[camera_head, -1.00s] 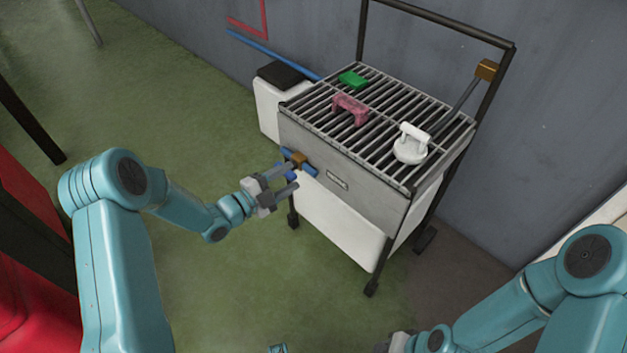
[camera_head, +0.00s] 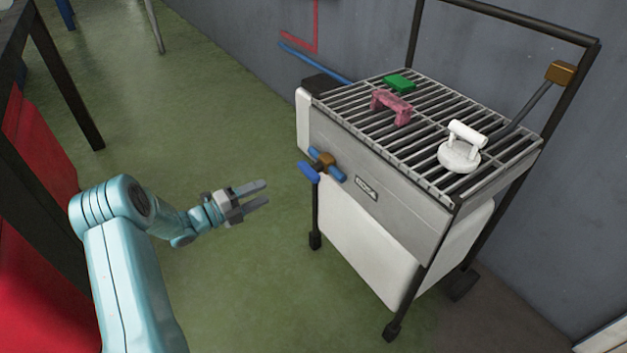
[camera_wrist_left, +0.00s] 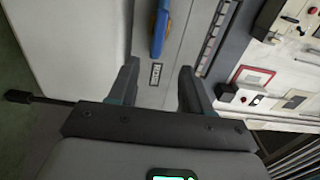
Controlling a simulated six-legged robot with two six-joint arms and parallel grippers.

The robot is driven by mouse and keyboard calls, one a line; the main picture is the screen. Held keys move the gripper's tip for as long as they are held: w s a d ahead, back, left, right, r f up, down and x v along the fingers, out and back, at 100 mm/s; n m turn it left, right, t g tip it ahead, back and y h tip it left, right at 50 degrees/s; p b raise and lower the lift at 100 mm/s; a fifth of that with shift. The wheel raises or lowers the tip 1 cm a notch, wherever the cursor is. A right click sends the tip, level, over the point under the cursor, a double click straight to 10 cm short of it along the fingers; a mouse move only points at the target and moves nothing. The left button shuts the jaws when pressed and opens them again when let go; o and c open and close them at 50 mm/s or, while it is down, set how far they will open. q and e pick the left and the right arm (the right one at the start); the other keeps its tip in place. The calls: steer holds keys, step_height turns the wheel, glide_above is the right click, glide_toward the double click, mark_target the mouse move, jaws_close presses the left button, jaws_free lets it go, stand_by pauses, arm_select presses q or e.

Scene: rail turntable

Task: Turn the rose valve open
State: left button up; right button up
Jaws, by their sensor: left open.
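A rose-pink, bracket-shaped handle (camera_head: 391,106) stands on the slatted top of the cart (camera_head: 385,190). I cannot tell whether it is a valve. A valve with blue handle arms and a brown hub (camera_head: 323,162) sits on the cart's front face. A blue handle part (camera_wrist_left: 160,28) also shows in the left wrist view, ahead of the fingers. My left gripper (camera_head: 264,193) is open and empty, left of the blue-handled valve and apart from it. Its open fingers (camera_wrist_left: 158,85) show in the wrist view with nothing between them. My right gripper is out of view.
A green block (camera_head: 400,83) and a white round-based handle (camera_head: 461,150) are on the cart top. A dark push bar with a brown block (camera_head: 561,73) rises behind. Green floor (camera_head: 240,270) is clear before the cart. A dark-framed red object (camera_head: 35,230) stands at left.

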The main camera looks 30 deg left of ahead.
mark_target(305, 173)
arm_select(q)
steer(key=b+x, duration=0.3)
steer(key=x, duration=1.3)
steer(key=c, duration=0.9)
